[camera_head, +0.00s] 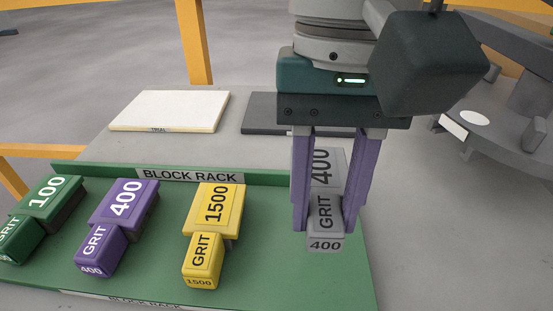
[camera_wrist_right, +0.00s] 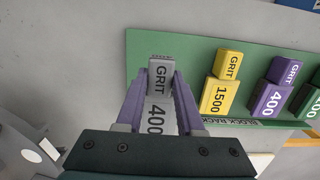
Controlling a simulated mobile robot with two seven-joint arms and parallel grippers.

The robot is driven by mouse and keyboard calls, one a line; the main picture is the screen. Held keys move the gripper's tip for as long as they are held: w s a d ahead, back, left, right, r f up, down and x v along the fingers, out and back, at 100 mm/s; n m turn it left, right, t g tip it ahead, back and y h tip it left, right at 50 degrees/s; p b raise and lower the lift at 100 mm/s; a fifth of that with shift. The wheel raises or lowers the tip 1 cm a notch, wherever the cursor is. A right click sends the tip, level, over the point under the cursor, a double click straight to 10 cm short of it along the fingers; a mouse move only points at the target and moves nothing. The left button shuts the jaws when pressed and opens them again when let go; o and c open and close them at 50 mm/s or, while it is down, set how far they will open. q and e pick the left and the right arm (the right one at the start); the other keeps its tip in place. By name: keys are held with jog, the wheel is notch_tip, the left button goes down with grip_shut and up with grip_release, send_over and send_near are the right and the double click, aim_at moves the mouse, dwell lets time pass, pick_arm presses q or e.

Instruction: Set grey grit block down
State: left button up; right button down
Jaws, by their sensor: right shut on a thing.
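The grey grit block (camera_head: 325,212), marked GRIT 400, is between the purple fingers of my right gripper (camera_head: 327,215). The gripper is shut on it from above. In the right wrist view the grey block (camera_wrist_right: 158,82) also shows between the fingers of my right gripper (camera_wrist_right: 160,80). The block is over the right end of the green block rack (camera_head: 270,270); I cannot tell whether it touches the rack. The gripper's palm and fingers hide part of the block. My left gripper is not in view.
Green (camera_head: 45,205), purple (camera_head: 120,210) and yellow (camera_head: 212,220) grit blocks lie in a row on the rack, left of the grey one. Bare rack lies between the yellow and grey blocks. A cream slab (camera_head: 170,110) and a dark slab (camera_head: 262,112) lie behind the rack.

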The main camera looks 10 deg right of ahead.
aim_at(314, 268)
notch_tip(314, 268, down, 7)
jog(key=shift+r+b, duration=0.1)
jog(key=shift+b, duration=0.65)
jog(key=c, duration=0.5)
grip_release()
jog(key=r+p, duration=0.1)
jog(key=r, duration=0.3)
jog(key=r+p, duration=0.1)
jog(key=r, duration=0.3)
jog(key=w+r, duration=0.1)
jog(key=r, duration=0.3)
jog(key=shift+w+d+p, duration=0.1)
jog(key=shift+d+p, duration=0.05)
jog(key=shift+p, duration=0.25)
